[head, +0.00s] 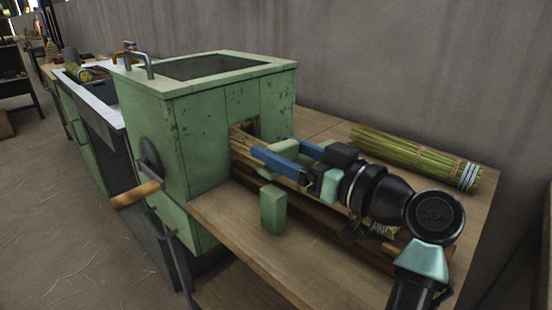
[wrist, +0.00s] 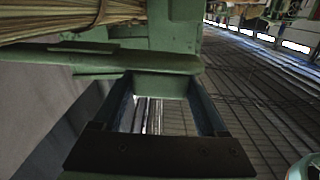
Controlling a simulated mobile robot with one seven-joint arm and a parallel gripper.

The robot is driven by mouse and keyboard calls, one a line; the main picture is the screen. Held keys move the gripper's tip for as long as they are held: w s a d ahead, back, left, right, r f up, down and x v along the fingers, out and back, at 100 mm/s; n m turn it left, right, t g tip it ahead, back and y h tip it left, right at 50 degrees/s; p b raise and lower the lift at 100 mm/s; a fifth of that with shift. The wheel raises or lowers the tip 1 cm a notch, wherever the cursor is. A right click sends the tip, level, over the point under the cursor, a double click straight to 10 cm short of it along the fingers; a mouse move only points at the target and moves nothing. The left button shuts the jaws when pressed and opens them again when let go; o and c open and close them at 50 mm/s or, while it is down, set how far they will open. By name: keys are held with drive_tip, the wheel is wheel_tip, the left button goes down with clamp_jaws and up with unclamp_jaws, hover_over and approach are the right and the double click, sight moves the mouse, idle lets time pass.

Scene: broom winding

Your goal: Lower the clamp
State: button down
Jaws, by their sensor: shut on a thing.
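The green machine (head: 215,140) has a square opening in its front face, with a straw bundle (head: 242,148) lying in it. My gripper (head: 268,148), with blue fingers, is just in front of the opening, over the bundle. In the wrist view, a green bar (wrist: 125,61), which looks like the clamp, runs across the view below the straw bundle (wrist: 60,15). The fingers of my gripper (wrist: 160,82) are on either side of a green part of it and are shut on it. In the head view, the clamp is mostly hidden by my gripper.
A wooden table (head: 290,265) extends from the machine and carries a green block (head: 273,210). A tied green straw bundle (head: 415,157) lies at its back right. A crank with a wooden handle (head: 136,195) sticks out at the machine's left side. A wall stands behind.

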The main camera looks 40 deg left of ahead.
idle(0.3)
unclamp_jaws()
drive_tip(key=shift+d, duration=0.1)
drive_tip(key=s+d+p, duration=0.1)
drive_tip(key=d+p, duration=0.1)
drive_tip(key=d, duration=1)
drive_tip(key=shift+s+d, duration=0.35)
drive_tip(key=shift+s, duration=0.05)
